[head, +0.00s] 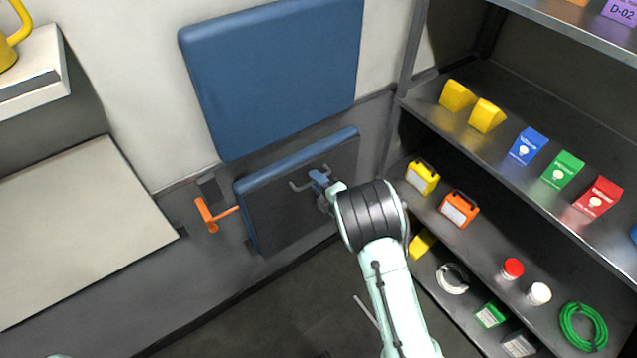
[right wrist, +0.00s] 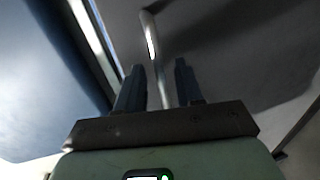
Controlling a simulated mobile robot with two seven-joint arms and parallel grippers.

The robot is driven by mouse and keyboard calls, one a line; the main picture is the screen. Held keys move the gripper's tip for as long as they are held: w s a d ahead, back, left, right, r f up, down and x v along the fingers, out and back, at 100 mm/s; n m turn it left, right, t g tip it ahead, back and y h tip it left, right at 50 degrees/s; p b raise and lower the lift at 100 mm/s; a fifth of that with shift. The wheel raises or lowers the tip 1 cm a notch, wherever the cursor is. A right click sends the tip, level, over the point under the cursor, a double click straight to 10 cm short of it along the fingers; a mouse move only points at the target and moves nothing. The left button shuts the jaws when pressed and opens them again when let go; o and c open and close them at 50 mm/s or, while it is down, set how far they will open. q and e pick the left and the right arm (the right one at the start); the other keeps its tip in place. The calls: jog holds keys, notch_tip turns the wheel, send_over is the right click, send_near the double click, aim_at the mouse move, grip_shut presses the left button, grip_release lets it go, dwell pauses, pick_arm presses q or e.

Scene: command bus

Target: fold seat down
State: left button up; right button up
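The seat (head: 285,205) is folded up against the wall, below the blue backrest (head: 272,75). It has a blue padded edge and a dark underside facing me. A thin grey handle bar (head: 299,187) is on that underside; it also shows in the right wrist view (right wrist: 153,40). My right gripper (head: 318,181) is at this handle. In the right wrist view its two fingers (right wrist: 160,90) stand apart, with the bar running between them and gaps visible on both sides. My left gripper is out of view.
An orange lever (head: 208,214) sticks out from the wall left of the seat. Shelves (head: 480,135) with boxes, cases and a green coil (head: 583,327) stand on the right. A light worktop (head: 80,225) is on the left. The floor below the seat looks mostly clear.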

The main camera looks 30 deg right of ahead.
grip_shut()
dwell(1.4)
